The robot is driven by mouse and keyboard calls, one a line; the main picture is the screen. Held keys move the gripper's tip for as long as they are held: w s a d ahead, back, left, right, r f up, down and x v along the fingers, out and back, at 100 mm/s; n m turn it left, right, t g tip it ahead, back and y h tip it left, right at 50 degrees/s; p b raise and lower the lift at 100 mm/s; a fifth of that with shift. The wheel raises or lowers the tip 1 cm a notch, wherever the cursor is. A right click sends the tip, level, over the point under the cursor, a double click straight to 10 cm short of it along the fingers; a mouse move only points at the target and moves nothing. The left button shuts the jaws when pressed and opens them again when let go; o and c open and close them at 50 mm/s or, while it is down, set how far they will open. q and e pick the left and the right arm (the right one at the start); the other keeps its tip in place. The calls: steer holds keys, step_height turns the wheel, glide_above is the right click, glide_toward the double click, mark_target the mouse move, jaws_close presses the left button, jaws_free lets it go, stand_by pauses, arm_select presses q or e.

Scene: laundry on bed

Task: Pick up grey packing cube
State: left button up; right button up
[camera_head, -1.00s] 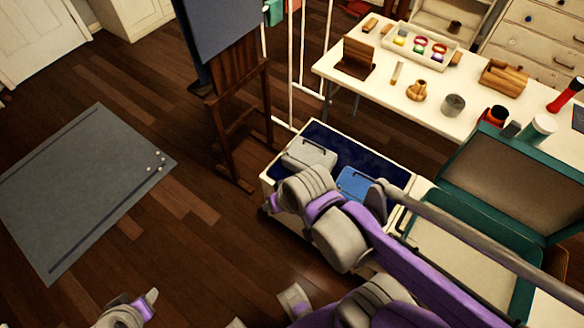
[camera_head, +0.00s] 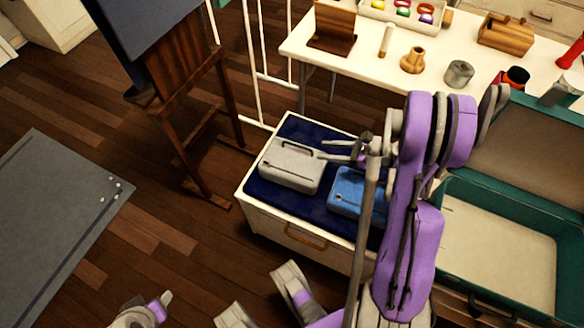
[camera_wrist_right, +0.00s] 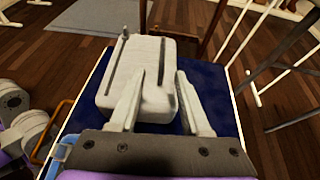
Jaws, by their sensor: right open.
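The grey packing cube (camera_head: 290,165) lies on the dark blue top of a low white cabinet in the head view, with a handle along its far edge. My right gripper (camera_head: 322,149) is open, its fingers pointing left at the cube's right end. In the right wrist view the cube (camera_wrist_right: 150,55) is ahead of the open right gripper (camera_wrist_right: 162,78). The left finger overlaps the cube there and the right finger is by its right edge. I cannot tell whether they touch it.
A blue packing cube (camera_head: 352,190) lies beside the grey one, close under my right arm. The cabinet (camera_head: 300,242) has a drawer handle in front. An open teal suitcase (camera_head: 500,250) is at right, a cluttered white table (camera_head: 430,90) behind, and a wooden easel (camera_head: 190,100) at left.

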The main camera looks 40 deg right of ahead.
mark_target(298, 146)
steer(key=shift+w+f, duration=0.25)
steer(key=shift+f, duration=0.1)
steer(key=x, duration=0.4)
steer(key=shift+w+a+b, duration=0.15)
steer(key=shift+w+b, duration=0.15)
steer(key=shift+b, duration=0.05)
steer(key=shift+r+b+x, duration=0.15)
steer(key=shift+b+x, duration=0.05)
steer(key=shift+x, duration=1.15)
steer(key=shift+r+b+x, duration=0.15)
steer(key=shift+b+x, duration=0.05)
steer(key=shift+x, duration=1.15)
steer(key=shift+w, duration=0.2)
steer(key=shift+c, duration=0.4)
jaws_close()
